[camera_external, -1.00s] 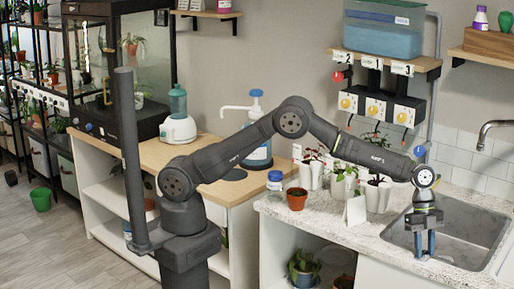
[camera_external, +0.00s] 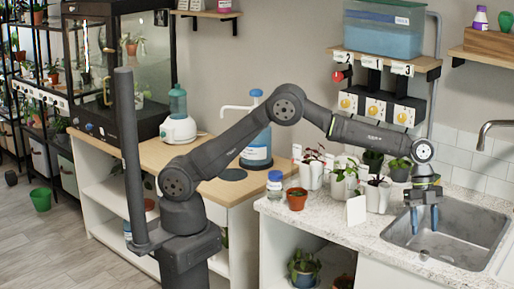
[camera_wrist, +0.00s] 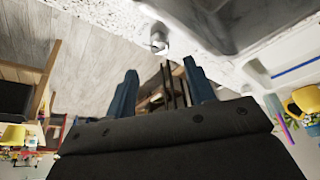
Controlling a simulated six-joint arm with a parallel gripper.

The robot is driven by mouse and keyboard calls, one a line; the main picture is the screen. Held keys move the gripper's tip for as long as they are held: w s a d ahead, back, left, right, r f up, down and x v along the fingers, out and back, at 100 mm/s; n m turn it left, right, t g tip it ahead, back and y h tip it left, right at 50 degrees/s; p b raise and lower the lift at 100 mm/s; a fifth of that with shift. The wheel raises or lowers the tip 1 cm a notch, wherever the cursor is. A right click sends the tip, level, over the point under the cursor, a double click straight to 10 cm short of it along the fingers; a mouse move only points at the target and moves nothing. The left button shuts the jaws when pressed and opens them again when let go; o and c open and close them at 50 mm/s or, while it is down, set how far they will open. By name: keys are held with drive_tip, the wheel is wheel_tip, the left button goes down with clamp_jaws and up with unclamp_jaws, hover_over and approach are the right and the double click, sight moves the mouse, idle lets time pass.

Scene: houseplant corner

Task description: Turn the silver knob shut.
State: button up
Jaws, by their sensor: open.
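A small silver knob (camera_wrist: 159,42) shows in the wrist view at the edge of the speckled counter, beside the sink, beyond my fingertips. In the external view a small pale shape at the counter's front edge (camera_external: 424,254) seems to be this knob, but it is too small to make out well. My gripper (camera_external: 424,222) points down above the front left part of the sink. It is open, with its two blue fingers apart and nothing between them; the fingers also show in the wrist view (camera_wrist: 162,84). The gripper is apart from the knob. I cannot tell the knob's turn angle.
The sink (camera_external: 468,240) and its faucet (camera_external: 497,126) are at the right. Potted plants, a terracotta pot (camera_external: 296,198) and a blank white card (camera_external: 356,210) stand on the counter to the left.

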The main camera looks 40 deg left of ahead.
sight(424, 252)
drive_tip(key=v, duration=1)
drive_tip(key=shift+a, duration=0.15)
drive_tip(key=x, duration=1.7)
drive_tip(key=shift+d+f, duration=0.25)
drive_tip(key=shift+a+r+n+t+h, duration=0.1)
drive_tip(key=shift+r+n+t+h, duration=0.2)
drive_tip(key=shift+n, duration=0.5)
drive_tip(key=n+t, duration=0.1)
drive_tip(key=n, duration=0.2)
drive_tip(key=n+t, duration=0.1)
drive_tip(key=n, duration=0.2)
drive_tip(key=shift+s+h, duration=0.2)
drive_tip(key=shift+h, duration=0.1)
drive_tip(key=shift+s+f+n+t, duration=0.1)
drive_tip(key=shift+n+t, duration=0.8)
drive_tip(key=shift+n, duration=1.2)
drive_tip(key=shift+n+t+y, duration=0.6)
drive_tip(key=shift+n, duration=1.2)
